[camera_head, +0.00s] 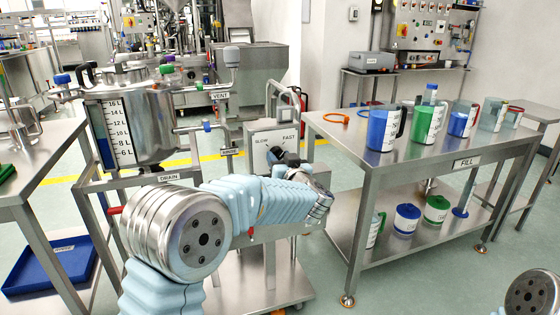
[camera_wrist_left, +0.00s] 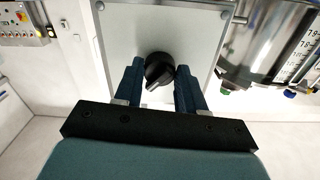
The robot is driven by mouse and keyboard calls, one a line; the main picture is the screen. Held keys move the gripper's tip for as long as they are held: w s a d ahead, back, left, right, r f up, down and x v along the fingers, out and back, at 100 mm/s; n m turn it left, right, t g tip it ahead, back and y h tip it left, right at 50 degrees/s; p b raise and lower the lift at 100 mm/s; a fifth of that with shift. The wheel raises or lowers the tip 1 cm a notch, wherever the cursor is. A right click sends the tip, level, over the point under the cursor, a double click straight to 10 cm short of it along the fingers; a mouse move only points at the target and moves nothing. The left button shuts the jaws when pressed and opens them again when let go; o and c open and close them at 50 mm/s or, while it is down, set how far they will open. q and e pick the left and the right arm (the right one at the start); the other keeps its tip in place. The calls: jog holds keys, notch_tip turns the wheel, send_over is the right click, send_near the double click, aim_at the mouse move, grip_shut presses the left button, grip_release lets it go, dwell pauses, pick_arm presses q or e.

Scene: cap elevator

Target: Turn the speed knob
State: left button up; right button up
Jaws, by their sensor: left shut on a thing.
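The speed knob (camera_wrist_left: 158,68) is a black round knob with a raised grip and a pale pointer mark, on a light grey panel (camera_wrist_left: 205,45). In the wrist view, my left gripper (camera_wrist_left: 160,75) has its two dark blue fingers on either side of the knob and is shut on it. In the head view, the panel (camera_head: 262,140) carries the words SLOW and FAST, and my left gripper (camera_head: 287,160) reaches its front. The knob is mostly hidden there by the gripper. My right gripper is out of view; only part of my right arm shows at the lower right.
A steel tank (camera_head: 135,125) with a level scale stands left of the panel. A steel table (camera_head: 430,150) labelled FILL stands to the right, with coloured jugs on top and more containers on its shelf. A blue tray (camera_head: 50,265) lies low at left.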

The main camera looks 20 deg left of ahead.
pick_arm(q)
jog(key=n+b, duration=0.4)
jog(key=n, duration=0.3)
jog(key=n+b, duration=0.5)
jog(key=n, duration=0.2)
jog(key=shift+d+f+n, duration=0.1)
jog(key=shift+f+n, duration=0.1)
jog(key=shift+n, duration=0.1)
jog(key=shift+r+n+b, duration=0.15)
jog(key=shift+n+b, duration=0.55)
jog(key=shift+n, duration=0.5)
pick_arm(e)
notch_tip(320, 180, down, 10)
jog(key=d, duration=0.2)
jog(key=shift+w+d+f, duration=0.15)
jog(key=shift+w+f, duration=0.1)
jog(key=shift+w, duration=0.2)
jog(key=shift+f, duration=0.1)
pick_arm(q)
jog(key=o, duration=1.1)
jog(key=shift+r, duration=0.1)
jog(key=shift+c, duration=0.2)
jog(key=shift+d, duration=0.1)
